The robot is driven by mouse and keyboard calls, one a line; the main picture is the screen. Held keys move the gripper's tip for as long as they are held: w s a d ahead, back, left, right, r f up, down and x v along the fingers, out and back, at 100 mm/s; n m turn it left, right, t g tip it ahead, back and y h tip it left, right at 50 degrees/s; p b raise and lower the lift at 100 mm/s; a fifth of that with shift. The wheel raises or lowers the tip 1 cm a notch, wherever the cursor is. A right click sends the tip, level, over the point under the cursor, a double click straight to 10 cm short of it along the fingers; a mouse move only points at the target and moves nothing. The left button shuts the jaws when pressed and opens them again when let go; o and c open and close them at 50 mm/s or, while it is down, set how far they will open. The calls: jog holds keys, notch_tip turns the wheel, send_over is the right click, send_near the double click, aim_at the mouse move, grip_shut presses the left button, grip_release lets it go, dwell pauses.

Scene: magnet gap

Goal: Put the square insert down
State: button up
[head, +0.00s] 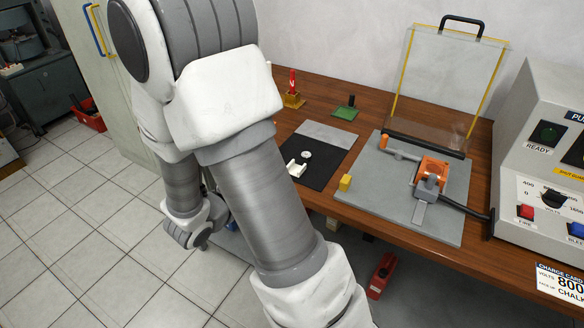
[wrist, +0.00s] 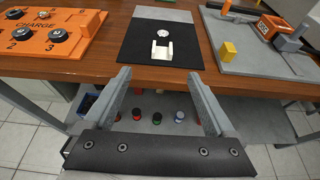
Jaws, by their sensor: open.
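My gripper (wrist: 158,92) is open, with nothing between its fingers, in front of the bench edge in the wrist view. It is hidden in the head view. Beyond it, a white notched piece (wrist: 162,51) lies on the black mat (wrist: 136,54), apart from the fingers. A small round pale piece (wrist: 164,33) lies just behind it. Both also show in the head view, the notched piece (head: 296,168) nearer the front and the round piece (head: 306,154) behind. I cannot tell which of these, if any, is the square insert.
A grey plate (head: 360,187) to the right carries an orange fixture (head: 432,168) and a yellow block (head: 345,183). A clear hinged guard (head: 447,85) stands up behind. A control box (head: 545,160) is at far right. An orange charge rack (wrist: 50,38) is left. Several coloured items sit below the bench.

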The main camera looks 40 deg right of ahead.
jog(key=b+x, duration=0.1)
jog(key=x, duration=0.7)
jog(key=shift+d+f, duration=0.15)
jog(key=shift+s+b+x, duration=0.15)
jog(key=shift+b+x, duration=0.25)
jog(key=shift+x, duration=1.05)
jog(key=shift+s+b+x, duration=0.1)
jog(key=shift+b+x, duration=0.3)
jog(key=shift+x, duration=1.05)
jog(key=shift+d, duration=0.1)
grip_shut()
jog(key=shift+r, duration=0.3)
